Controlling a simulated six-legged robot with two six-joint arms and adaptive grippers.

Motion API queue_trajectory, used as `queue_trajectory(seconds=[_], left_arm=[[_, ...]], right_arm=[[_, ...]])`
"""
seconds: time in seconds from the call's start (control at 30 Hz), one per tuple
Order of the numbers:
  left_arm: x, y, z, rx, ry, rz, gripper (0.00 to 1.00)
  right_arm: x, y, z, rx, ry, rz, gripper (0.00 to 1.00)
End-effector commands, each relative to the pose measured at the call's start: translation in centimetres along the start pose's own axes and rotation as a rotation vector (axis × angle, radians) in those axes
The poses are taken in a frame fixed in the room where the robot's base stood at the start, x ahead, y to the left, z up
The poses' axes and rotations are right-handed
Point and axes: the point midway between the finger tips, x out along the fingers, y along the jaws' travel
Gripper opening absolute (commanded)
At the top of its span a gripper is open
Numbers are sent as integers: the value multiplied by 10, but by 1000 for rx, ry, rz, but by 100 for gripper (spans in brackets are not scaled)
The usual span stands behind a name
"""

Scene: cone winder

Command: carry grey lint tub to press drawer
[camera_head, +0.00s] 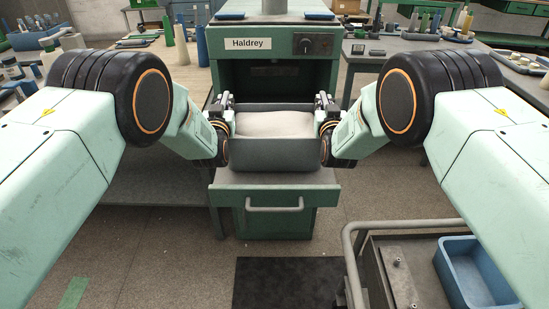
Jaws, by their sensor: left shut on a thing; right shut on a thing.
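The grey lint tub (274,154) is a dark grey open box filled with pale lint (275,124). It is level between my two grippers, in front of the green press labelled Haldrey (335,85). My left gripper (227,120) is shut on the tub's left side. My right gripper (322,118) is shut on its right side. The press drawer (275,184) juts out below the tub, with a grey bar handle (274,209) on its front. I cannot tell whether the tub touches the drawer. The drawer's inside is largely hidden behind the tub.
A railed trolley (385,270) with a blue bin (474,272) stands at the lower right. Workbenches with cones and bottles flank the press. A dark mat (289,284) lies on the floor in front.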

Motion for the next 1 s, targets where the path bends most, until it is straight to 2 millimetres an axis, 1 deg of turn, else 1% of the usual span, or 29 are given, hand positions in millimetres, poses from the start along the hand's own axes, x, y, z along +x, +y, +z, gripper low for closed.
queue_trajectory(seconds=[0.37,0.4,0.67,1.0], left_arm=[[0,0,14,0,3,0,0],[0,0,16,0,0,0,17],[0,0,14,0,0,0,39],[-2,0,14,0,-1,0,39]], right_arm=[[1,0,14,1,4,0,0],[0,0,16,0,0,0,17],[0,0,14,0,0,0,39],[0,0,14,0,0,0,39]])
